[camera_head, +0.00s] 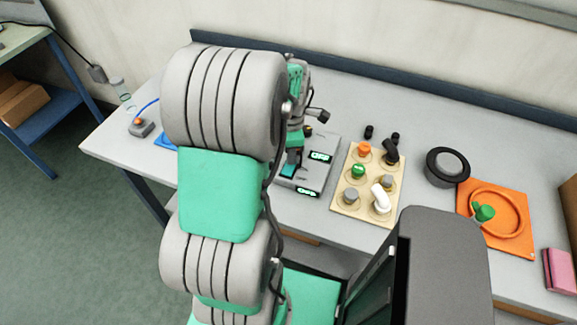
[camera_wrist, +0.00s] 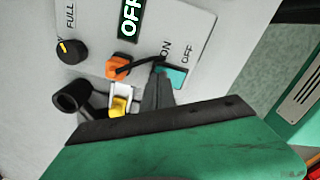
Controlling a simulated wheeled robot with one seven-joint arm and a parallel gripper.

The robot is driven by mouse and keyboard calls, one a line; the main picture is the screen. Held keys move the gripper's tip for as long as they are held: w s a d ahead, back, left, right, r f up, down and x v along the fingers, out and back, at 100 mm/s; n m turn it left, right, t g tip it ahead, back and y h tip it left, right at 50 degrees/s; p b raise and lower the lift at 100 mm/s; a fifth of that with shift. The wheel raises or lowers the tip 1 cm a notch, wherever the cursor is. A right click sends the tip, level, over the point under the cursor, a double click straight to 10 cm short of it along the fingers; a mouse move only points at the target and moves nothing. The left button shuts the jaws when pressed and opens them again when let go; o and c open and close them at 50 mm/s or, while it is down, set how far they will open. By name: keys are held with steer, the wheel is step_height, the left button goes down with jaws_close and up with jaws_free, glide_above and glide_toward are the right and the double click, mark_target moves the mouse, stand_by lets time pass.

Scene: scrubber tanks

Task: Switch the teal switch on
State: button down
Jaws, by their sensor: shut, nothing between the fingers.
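The teal switch (camera_wrist: 176,77) shows in the wrist view on a pale panel, between the printed words ON and OFF. It also shows in the head view as a teal patch (camera_head: 291,165) on the grey control box (camera_head: 312,182). My gripper (camera_wrist: 158,72) is shut and empty, its dark fingertips at the switch's ON side, covering part of it. I cannot tell whether they touch it. A display (camera_wrist: 131,17) on the panel reads OFF. In the head view my arm hides part of the box and the fingertips are not clear.
A black knob (camera_wrist: 71,51) with a yellow mark and a small orange part (camera_wrist: 118,67) are near the fingers. A wooden board (camera_head: 342,206) with several knobs stands right of the box. Beyond it are a round dark pot (camera_head: 447,166) and an orange tray (camera_head: 517,251).

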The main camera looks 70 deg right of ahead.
steer(key=shift+f, duration=0.45)
steer(key=shift+r+p, duration=2.3)
steer(key=shift+r, duration=1.25)
